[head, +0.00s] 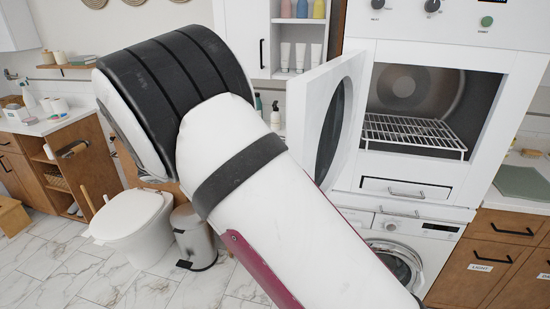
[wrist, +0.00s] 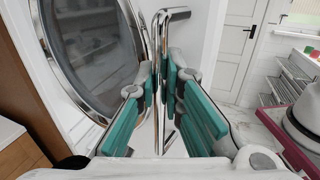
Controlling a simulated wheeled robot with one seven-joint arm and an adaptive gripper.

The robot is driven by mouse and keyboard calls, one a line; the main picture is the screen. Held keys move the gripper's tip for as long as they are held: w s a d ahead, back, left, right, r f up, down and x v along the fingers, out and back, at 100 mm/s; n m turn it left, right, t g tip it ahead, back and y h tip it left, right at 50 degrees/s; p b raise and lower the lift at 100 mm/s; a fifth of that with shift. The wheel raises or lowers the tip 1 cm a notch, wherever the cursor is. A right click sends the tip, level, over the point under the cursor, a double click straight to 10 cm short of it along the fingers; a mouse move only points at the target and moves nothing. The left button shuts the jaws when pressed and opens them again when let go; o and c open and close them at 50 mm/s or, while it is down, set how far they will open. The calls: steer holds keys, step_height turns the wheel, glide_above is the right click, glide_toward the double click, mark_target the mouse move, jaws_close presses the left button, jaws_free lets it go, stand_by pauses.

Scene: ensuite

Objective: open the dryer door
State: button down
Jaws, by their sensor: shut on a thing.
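The dryer (head: 385,185) is the upper white machine in the head view. Its white door (head: 305,112) with a dark round window stands swung open to the left, and the cavity with a wire rack (head: 412,132) shows. In the wrist view the door's round chrome-rimmed window (wrist: 95,45) is at the left. A chrome bar handle (wrist: 161,30) stands upright in the middle. My gripper (wrist: 162,82) is shut on this handle, with teal finger pads on either side of it. In the head view my arm and the door hide the gripper.
A white washer (head: 440,235) with a round door stands below the dryer. A toilet (head: 140,225) and a metal bin (head: 193,238) stand at the left behind my arm. Wooden drawers (head: 490,262) are at the right. Marble floor is free at the lower left.

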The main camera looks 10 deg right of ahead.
steer(key=shift+f, duration=0.1)
steer(key=c, duration=1.7)
jaws_free()
steer(key=a, duration=0.4)
steer(key=w+a, duration=0.1)
steer(key=a, duration=0.7)
steer(key=shift+w, duration=0.15)
